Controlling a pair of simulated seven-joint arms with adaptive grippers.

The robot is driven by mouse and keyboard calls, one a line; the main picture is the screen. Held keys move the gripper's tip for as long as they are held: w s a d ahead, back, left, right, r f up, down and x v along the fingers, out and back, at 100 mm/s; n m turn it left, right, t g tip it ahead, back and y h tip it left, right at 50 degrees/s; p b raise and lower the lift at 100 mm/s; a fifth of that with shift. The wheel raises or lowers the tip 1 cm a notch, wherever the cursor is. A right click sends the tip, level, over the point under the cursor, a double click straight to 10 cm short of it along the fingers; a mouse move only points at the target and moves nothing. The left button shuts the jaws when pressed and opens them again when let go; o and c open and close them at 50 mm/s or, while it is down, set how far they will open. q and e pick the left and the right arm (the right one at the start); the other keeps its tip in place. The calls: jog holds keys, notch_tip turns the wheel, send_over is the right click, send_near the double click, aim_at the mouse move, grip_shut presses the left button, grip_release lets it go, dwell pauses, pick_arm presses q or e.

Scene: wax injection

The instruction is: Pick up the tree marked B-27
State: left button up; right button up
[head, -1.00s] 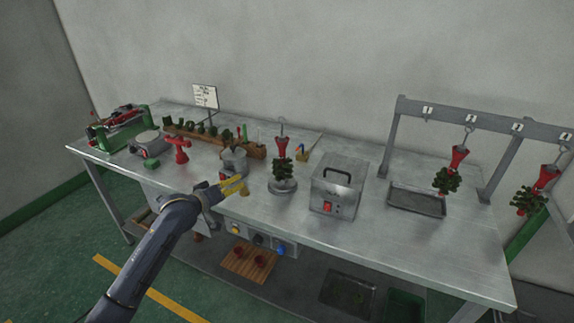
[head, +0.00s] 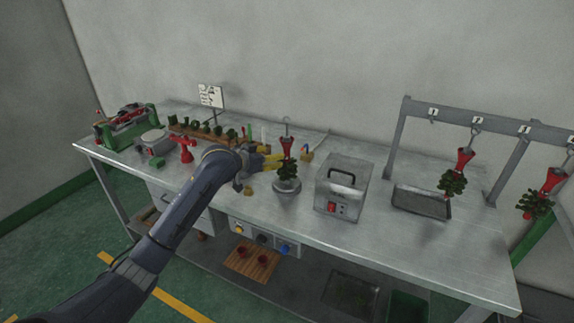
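A wax tree (head: 288,170) with dark green pieces and a red cup-shaped top with a hook stands upright on a round grey base at the middle of the bench. My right gripper is out of view.
A grey box with a black handle (head: 341,187) stands right of the standing tree. A tray (head: 421,203) lies under the rack (head: 455,118). A wooden strip with green pieces, a red stand (head: 185,149) and a green-framed device (head: 125,125) are at the left.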

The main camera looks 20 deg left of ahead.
aim_at(287, 154)
pick_arm(q)
jog(key=shift+d+x, duration=0.15)
jog(key=shift+x, duration=1.85)
jog(key=shift+d+x, duration=0.2)
jog(key=shift+x, duration=1.85)
jog(key=shift+w+d+f, duration=0.1)
jog(key=shift+w+d, duration=0.1)
jog(key=shift+w, duration=0.35)
jog(key=shift+c, duration=0.6)
grip_shut()
